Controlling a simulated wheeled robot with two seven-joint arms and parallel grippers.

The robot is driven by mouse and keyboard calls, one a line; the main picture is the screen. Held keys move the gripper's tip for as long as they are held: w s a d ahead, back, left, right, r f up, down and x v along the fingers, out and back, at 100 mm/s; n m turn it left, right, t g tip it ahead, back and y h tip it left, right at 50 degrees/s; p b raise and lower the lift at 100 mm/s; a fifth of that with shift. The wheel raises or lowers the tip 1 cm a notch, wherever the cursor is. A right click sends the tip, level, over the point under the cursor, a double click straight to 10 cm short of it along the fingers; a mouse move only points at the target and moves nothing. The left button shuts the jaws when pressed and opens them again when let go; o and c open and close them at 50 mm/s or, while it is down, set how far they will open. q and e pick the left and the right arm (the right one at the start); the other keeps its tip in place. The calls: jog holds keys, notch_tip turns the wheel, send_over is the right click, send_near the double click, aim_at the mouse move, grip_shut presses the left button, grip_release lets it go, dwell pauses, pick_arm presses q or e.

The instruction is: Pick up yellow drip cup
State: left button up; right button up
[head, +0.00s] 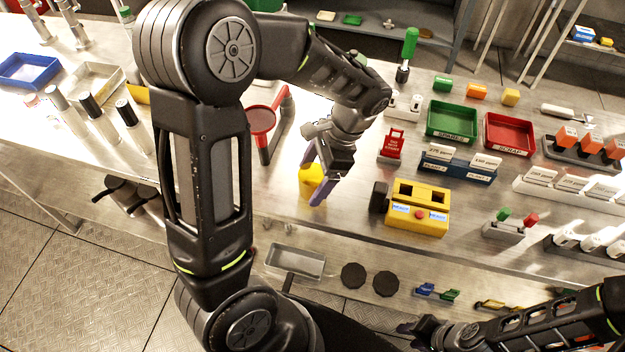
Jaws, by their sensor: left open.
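The yellow drip cup (309,184) stands on the steel bench, left of the yellow device. My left gripper (314,178) reaches down over it from above. Its purple-grey fingers are apart, with the cup between or right beside them; contact cannot be made out. Part of the cup is hidden by a finger. My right gripper (424,330) is low at the bottom right, away from the cup, and its fingers are too dark to read.
A red funnel-like holder (262,122) stands left of the cup. A yellow device with a red button (417,212) stands to the right. A red tagged block (392,146), a green tray (452,121) and a red tray (510,134) are further back. The bench's front edge is close.

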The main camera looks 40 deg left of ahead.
pick_arm(q)
jog(key=shift+f, duration=0.1)
jog(key=shift+c, duration=0.5)
jog(key=c, duration=1.4)
